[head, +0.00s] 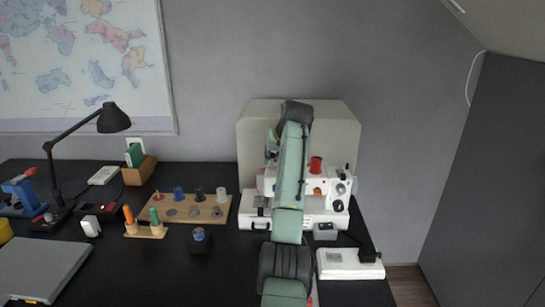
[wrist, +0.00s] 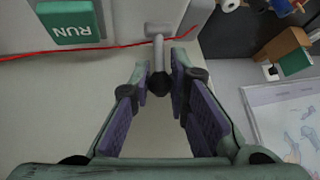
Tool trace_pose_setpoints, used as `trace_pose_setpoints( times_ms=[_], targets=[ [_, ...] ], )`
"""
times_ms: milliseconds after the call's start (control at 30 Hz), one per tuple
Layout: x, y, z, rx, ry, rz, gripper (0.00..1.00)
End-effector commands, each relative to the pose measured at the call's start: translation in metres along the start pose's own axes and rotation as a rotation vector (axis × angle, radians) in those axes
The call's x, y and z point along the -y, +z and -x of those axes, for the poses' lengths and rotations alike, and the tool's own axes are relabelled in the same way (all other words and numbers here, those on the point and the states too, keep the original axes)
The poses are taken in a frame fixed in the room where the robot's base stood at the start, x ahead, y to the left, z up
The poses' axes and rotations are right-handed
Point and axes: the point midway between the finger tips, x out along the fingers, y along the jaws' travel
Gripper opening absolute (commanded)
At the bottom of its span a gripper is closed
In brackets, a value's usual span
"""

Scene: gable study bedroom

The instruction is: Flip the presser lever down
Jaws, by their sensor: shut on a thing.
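The white sewing machine (head: 313,205) stands at the right of the black desk, partly hidden by my arm. In the wrist view, the presser lever (wrist: 158,50) is a short grey stem with a dark knob at its end. It juts from the machine's pale body and points down in the picture. My gripper (wrist: 159,76) has its two purple-padded fingers on either side of the knob, shut on it. In the head view, my arm hides the lever and most of the gripper. Whether the lever is up or down is hard to tell.
A green RUN tag (wrist: 70,25) and a red thread (wrist: 100,47) lie close to the lever. A red spool (head: 316,165) stands on the machine, a beige cover (head: 258,125) behind it. A white foot pedal (head: 345,265) is in front; a wooden bobbin board (head: 168,213) is to the left.

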Motion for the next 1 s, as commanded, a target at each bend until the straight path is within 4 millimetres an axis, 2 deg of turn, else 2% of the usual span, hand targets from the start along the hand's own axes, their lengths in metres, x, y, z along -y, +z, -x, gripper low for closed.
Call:
trace_pose_setpoints(
  times_ms=[633, 667, 933, 1000],
  targets=[
    [-0.0002, 0.0003, -0.0027, 0.039, -0.003, -0.010, 0.00],
    [-0.0002, 0.0003, -0.0027, 0.039, -0.003, -0.010, 0.18],
    [-0.0003, -0.0001, -0.0022, 0.038, -0.003, -0.010, 0.36],
    [-0.0003, -0.0003, -0.0021, 0.037, -0.003, -0.010, 0.38]
  ],
)
